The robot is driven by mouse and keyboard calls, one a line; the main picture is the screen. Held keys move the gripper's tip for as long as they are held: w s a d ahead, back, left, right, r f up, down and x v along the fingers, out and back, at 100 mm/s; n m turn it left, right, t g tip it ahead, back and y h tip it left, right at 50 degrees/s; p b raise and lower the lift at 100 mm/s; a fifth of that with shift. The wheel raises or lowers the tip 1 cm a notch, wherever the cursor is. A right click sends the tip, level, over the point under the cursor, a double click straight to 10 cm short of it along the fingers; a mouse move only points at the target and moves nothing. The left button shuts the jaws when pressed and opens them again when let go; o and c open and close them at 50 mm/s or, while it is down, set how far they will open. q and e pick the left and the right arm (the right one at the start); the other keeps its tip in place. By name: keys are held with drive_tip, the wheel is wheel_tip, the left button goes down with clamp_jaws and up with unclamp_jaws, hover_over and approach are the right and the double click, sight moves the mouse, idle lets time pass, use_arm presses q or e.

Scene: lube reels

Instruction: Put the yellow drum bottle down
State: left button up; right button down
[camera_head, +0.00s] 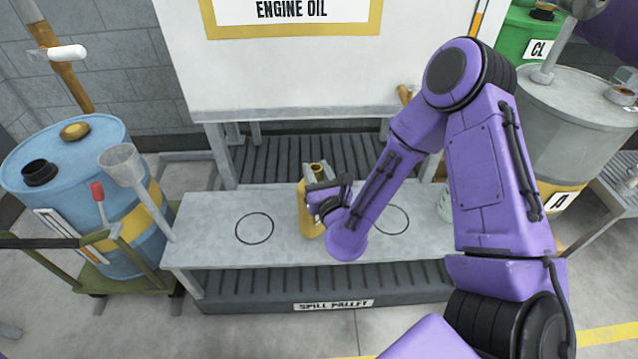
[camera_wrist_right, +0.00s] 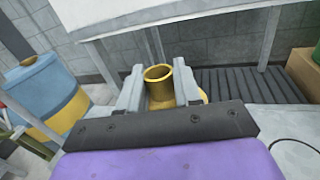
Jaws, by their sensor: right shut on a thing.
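The yellow drum bottle (camera_head: 309,218) is upright at the middle of the grey bench (camera_head: 205,230), between two black circles drawn on its top. I cannot tell whether its base touches the bench. My right gripper (camera_head: 322,186) is shut on the bottle's upper part, coming from the right. In the right wrist view the bottle's open round neck (camera_wrist_right: 158,73) shows between the two grey fingers (camera_wrist_right: 158,92). The gripper hides part of the bottle's right side. My left gripper is not in view.
The left circle (camera_head: 254,228) is bare; the right circle (camera_head: 391,220) is partly behind my right arm. A blue drum (camera_head: 130,205) on a green cart stands left, a grey drum (camera_head: 580,110) right. A white engine oil tank (camera_head: 290,75) stands behind the bench.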

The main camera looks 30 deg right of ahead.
drive_tip(key=shift+w+d+f, duration=0.15)
drive_tip(key=shift+d+f, duration=0.05)
drive_tip(key=shift+f, duration=0.05)
drive_tip(key=shift+w+d+f+b, duration=0.15)
drive_tip(key=shift+f+b, duration=0.1)
drive_tip(key=shift+f, duration=0.7)
drive_tip(key=shift+d+f+b, duration=0.1)
drive_tip(key=shift+f+b, duration=0.15)
drive_tip(key=shift+f, duration=0.75)
drive_tip(key=c, duration=0.8)
unclamp_jaws()
